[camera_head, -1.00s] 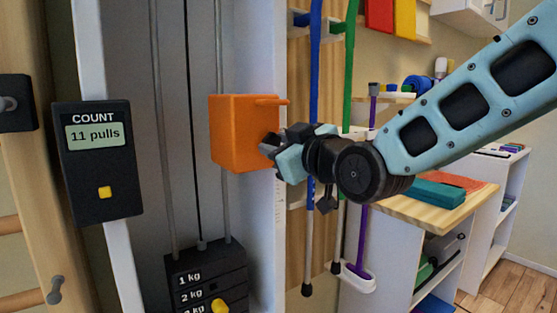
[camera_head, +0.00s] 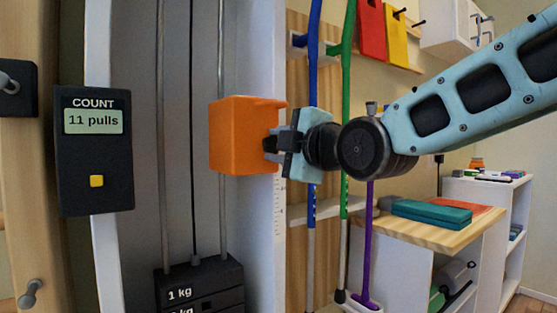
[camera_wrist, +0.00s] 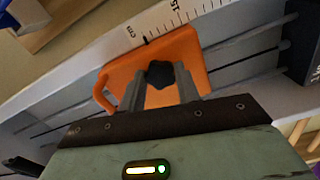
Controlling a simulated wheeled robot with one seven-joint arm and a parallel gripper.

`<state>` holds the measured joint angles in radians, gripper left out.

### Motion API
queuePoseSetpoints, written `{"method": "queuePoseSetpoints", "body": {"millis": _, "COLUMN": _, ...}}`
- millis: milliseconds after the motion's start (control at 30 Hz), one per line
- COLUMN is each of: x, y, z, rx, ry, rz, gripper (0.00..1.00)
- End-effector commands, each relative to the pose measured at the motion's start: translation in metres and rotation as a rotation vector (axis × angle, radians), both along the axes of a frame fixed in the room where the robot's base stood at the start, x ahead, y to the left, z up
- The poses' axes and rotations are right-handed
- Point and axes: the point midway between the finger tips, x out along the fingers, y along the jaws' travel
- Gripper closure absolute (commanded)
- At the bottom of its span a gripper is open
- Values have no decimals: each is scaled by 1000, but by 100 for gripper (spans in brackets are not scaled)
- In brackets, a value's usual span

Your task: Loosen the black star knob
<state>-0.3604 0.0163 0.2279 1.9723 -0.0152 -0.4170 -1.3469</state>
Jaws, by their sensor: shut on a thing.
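The black star knob (camera_wrist: 160,74) sits on the side face of an orange block (camera_head: 243,135), which also shows in the wrist view (camera_wrist: 193,48). The block is mounted by the white upright of the weight machine. My gripper (camera_head: 274,144) is at the block's right side, pointing left. In the wrist view, its two grey fingers (camera_wrist: 160,90) are shut on the knob, one on each side. In the head view the knob is hidden by the fingers.
A black counter (camera_head: 92,150) reading "11 pulls" hangs at the left. A weight stack (camera_head: 200,284) and metal rods are behind the block. A ruler scale (camera_wrist: 172,20) runs along the upright. Blue, green and purple poles stand close behind my wrist. A wooden-topped cabinet (camera_head: 425,232) is at the right.

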Motion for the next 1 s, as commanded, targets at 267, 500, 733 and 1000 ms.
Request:
{"method": "queuePoseSetpoints", "body": {"millis": 267, "x": 1, "y": -1, "z": -5, "rx": -218, "ry": -147, "rz": -2, "gripper": 90}}
{"method": "queuePoseSetpoints", "body": {"millis": 500, "x": 1, "y": -1, "z": -4, "rx": -390, "ry": -264, "rz": -2, "gripper": 90}}
{"method": "queuePoseSetpoints", "body": {"millis": 733, "x": 1, "y": -1, "z": -2, "rx": -513, "ry": -349, "rz": -2, "gripper": 90}}
{"method": "queuePoseSetpoints", "body": {"millis": 1000, "x": 1, "y": -1, "z": 1, "rx": -592, "ry": -402, "rz": -3, "gripper": 90}}
